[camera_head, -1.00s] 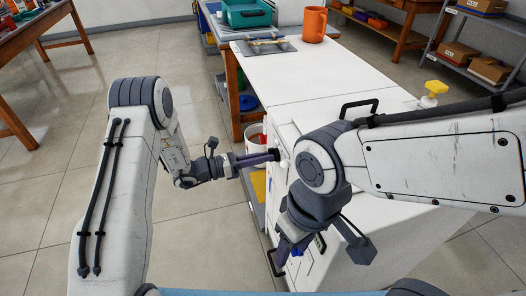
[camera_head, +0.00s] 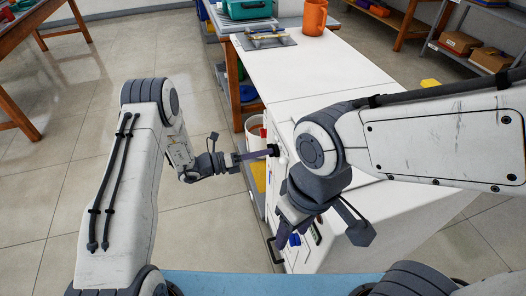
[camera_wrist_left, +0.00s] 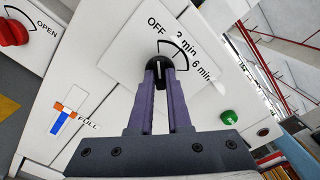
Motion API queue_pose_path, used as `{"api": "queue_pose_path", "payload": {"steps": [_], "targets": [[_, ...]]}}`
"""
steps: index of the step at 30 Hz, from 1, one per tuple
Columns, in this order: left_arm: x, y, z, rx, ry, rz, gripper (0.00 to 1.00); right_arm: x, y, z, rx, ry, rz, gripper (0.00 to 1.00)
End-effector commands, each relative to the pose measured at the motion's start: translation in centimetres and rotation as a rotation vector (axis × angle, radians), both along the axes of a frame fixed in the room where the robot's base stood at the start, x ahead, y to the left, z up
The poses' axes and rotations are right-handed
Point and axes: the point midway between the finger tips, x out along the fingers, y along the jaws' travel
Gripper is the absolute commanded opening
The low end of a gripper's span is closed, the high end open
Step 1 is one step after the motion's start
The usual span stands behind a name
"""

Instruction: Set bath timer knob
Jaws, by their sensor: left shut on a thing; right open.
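My left gripper (camera_wrist_left: 160,78) is shut on the knob, one purple finger on each side. In the head view my left gripper (camera_head: 268,153) reaches the cabinet's left side, where the dark knob shows at its tips. My right gripper (camera_head: 288,232) is open and points down by the cabinet front, partly hidden by its wrist.
The left wrist view also shows a red knob (camera_wrist_left: 13,33) marked OPEN, a blue-and-orange slider (camera_wrist_left: 62,119) marked FULL and a green button (camera_wrist_left: 230,117). A white bucket (camera_head: 254,132) is near my left gripper.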

Motion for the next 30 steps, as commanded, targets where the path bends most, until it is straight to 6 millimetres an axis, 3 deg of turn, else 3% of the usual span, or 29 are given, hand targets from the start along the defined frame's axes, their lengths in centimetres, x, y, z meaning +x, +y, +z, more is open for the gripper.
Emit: {"api": "queue_pose_path", "payload": {"steps": [10, 11, 12, 13, 23, 30], "targets": [[0.0, 0.1, -0.1, 0.000, 0.003, 0.002, 0.00, 0.0, 0.0, 0.0, 0.000, 0.000, 0.000, 0.50], [0.0, 0.1, -0.1, 0.000, 0.003, 0.002, 0.28, 0.0, 0.0, 0.0, 0.000, 0.000, 0.000, 0.50], [0.0, 0.1, -0.1, 0.000, 0.002, 0.002, 0.43, 0.0, 0.0, 0.0, 0.000, 0.000, 0.000, 0.50], [0.0, 0.1, -0.1, 0.000, 0.002, 0.002, 0.46, 0.0, 0.0, 0.0, 0.000, 0.000, 0.000, 0.50], [0.0, 0.2, 0.0, -0.001, 0.002, 0.001, 0.46, 0.0, 0.0, 0.0, 0.000, 0.000, 0.000, 0.50], [-1.0, 3.6, 0.0, -0.001, 0.002, 0.006, 0.46, 0.0, 0.0, 0.0, 0.000, 0.000, 0.000, 0.50]]}}
